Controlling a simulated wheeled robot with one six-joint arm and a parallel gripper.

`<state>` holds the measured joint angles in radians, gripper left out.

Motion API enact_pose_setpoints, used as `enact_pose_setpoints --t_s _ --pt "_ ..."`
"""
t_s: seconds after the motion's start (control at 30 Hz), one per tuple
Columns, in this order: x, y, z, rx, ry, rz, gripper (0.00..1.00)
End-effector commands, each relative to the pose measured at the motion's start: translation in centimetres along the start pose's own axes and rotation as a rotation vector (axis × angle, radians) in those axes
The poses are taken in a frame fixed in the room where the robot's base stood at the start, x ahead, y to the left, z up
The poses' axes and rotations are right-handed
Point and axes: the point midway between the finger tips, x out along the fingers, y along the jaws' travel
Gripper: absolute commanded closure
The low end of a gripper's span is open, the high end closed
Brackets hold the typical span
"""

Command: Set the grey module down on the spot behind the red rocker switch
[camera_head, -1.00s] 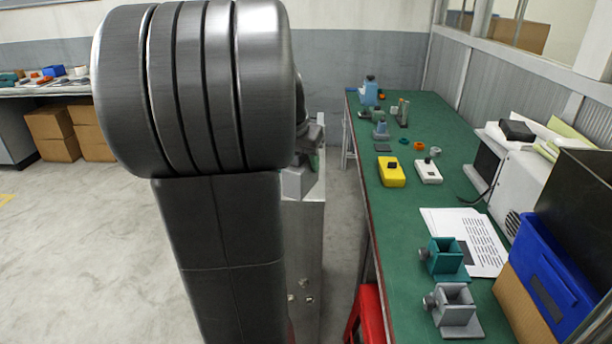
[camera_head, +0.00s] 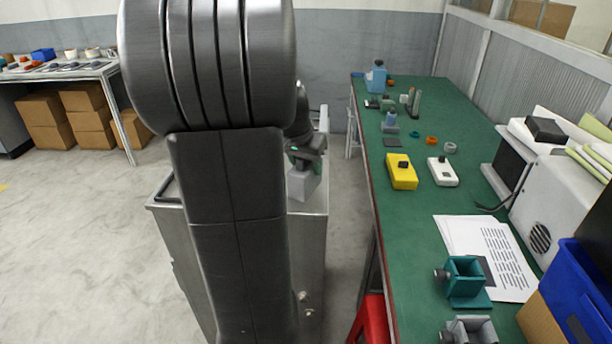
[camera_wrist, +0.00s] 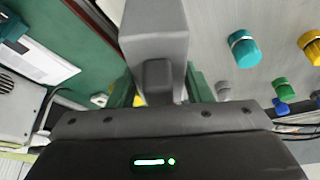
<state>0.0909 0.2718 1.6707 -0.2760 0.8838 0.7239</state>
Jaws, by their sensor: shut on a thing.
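My gripper (camera_head: 303,158) is shut on the grey module (camera_head: 301,185), a plain grey block below the jaws, left of the green bench. The module also fills the upper middle of the wrist view (camera_wrist: 155,45). On the bench are a yellow box (camera_head: 402,176) and a white box (camera_head: 442,174), each with a small dark part on top. I cannot make out a red rocker switch on either. My arm hides part of the scene left of the gripper.
The green bench (camera_head: 425,230) runs along the right. A blue container (camera_head: 376,77), small parts and rings stand farther back. A teal holder (camera_head: 464,277) and grey holder (camera_head: 470,330) stand nearer, by printed paper (camera_head: 500,245). A red stool (camera_head: 371,320) is beside the bench.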

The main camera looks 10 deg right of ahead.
Motion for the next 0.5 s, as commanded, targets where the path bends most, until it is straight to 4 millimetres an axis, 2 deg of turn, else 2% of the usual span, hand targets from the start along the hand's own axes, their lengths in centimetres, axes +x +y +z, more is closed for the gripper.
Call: enact_pose_setpoints --t_s 0.1,0.2,0.5 --pt "1.8 0.0 0.8 -0.002 -0.003 0.002 0.87" --pt "2.7 0.0 1.1 -0.001 -0.002 0.001 0.87" --pt "2.9 0.0 1.2 0.0 0.0 0.0 0.87"
